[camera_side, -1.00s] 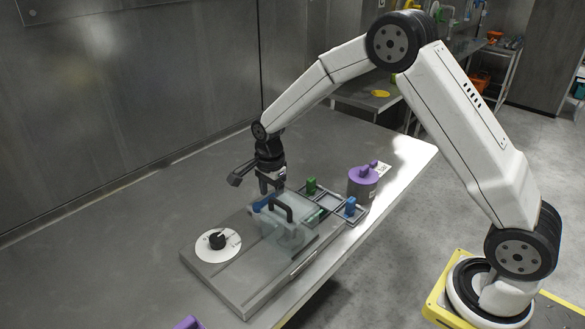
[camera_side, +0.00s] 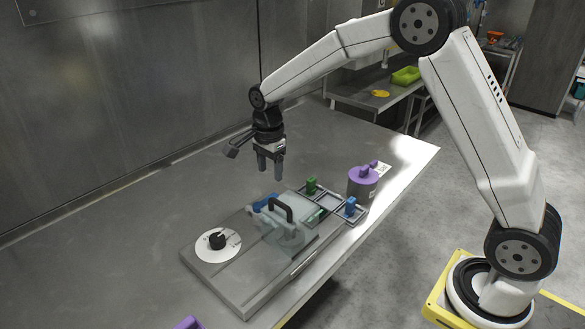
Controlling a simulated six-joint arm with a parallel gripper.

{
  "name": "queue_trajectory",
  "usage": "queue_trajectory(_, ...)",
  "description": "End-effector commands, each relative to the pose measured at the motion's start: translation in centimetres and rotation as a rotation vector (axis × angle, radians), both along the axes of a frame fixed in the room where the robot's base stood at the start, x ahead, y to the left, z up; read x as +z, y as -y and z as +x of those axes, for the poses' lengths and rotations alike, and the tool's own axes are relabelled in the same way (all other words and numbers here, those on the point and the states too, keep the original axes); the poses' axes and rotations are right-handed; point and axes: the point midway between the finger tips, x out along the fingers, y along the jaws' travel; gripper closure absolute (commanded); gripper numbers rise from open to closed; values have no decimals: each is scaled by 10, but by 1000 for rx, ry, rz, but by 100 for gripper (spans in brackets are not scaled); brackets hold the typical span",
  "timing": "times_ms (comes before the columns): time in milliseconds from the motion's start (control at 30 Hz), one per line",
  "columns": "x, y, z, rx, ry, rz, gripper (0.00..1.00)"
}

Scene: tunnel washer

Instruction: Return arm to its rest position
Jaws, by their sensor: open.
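My gripper (camera_side: 271,163) hangs in the air, fingers pointing down, open and empty. It is above and behind the grey machine base (camera_side: 232,285) on the table. On the base stands a clear cover with a dark handle (camera_side: 283,207). A black knob (camera_side: 217,240) sits on a white dial at the base's left end. A blue piece (camera_side: 264,203) lies at the back of the cover. A small rack (camera_side: 345,220) at the right end holds a green block (camera_side: 311,186) and a blue block (camera_side: 350,206).
A purple-lidded container (camera_side: 362,183) stands on the table behind the rack. Part of another purple thing (camera_side: 189,322) shows at the bottom edge. The table (camera_side: 110,240) is bare to the left. A metal wall (camera_side: 130,90) runs along the back. A side shelf holds a green tray (camera_side: 405,76).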

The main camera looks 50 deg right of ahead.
Motion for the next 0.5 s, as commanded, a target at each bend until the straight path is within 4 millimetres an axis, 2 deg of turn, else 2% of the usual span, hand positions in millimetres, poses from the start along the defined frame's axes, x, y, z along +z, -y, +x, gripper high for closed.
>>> queue_trajectory(133,5,0,0,0,0,0,35)
queue_trajectory(500,3,3,-3,-1,-11,-1,35)
